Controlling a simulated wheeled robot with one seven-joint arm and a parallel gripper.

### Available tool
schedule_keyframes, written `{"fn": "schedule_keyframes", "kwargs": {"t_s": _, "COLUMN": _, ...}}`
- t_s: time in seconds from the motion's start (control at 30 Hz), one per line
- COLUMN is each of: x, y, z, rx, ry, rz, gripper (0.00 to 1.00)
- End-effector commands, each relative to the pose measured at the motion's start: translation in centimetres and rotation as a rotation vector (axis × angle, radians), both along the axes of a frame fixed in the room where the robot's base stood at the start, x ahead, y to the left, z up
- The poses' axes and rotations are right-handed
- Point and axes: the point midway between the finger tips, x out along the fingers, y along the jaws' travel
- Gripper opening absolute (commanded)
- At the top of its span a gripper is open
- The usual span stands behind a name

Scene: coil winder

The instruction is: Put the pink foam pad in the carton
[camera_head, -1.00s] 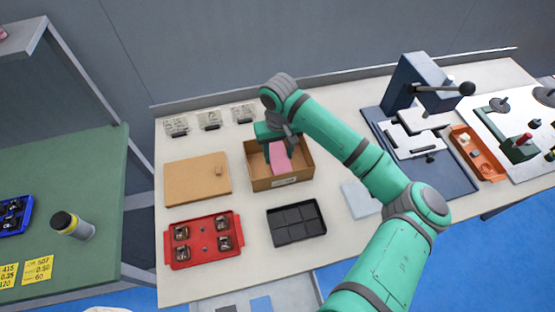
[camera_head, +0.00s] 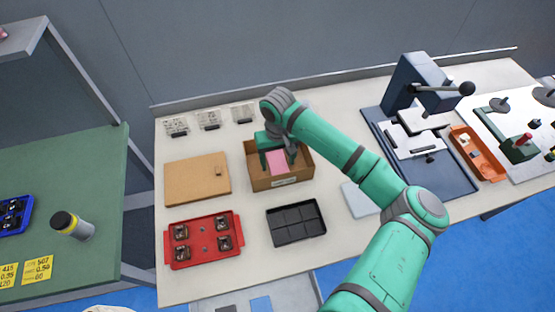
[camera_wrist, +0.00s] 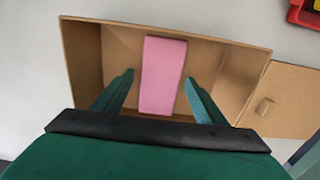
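The pink foam pad (camera_head: 278,162) is inside the open cardboard carton (camera_head: 275,184) in the head view. In the wrist view the pad (camera_wrist: 162,75) lies within the walls of the carton (camera_wrist: 85,62), one end near the far wall. My gripper (camera_wrist: 158,88) is open, with one finger on each side of the pad and a gap between each finger and it. In the head view my gripper (camera_head: 278,157) is over and partly inside the carton.
A brown lid-like board (camera_head: 197,180) lies left of the carton. A red tray (camera_head: 204,255) with several parts and a black compartment tray (camera_head: 296,236) lie in front. Clear boxes (camera_head: 208,120) stand behind; a press (camera_head: 415,85) is at right.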

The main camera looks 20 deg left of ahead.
Motion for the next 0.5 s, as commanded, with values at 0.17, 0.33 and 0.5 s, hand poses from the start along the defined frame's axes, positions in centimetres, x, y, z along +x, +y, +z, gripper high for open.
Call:
{"fn": "schedule_keyframes", "kwargs": {"t_s": 0.17, "x": 0.0, "y": 0.0, "z": 0.1, "rx": -0.001, "ry": -0.001, "rz": 0.000, "gripper": 0.65}}
{"fn": "schedule_keyframes", "kwargs": {"t_s": 0.33, "x": 0.0, "y": 0.0, "z": 1.8, "rx": 0.001, "ry": -0.001, "rz": 0.000, "gripper": 0.65}}
{"fn": "schedule_keyframes", "kwargs": {"t_s": 0.5, "x": 0.0, "y": 0.1, "z": 5.1, "rx": 0.002, "ry": -0.002, "rz": 0.001, "gripper": 0.65}}
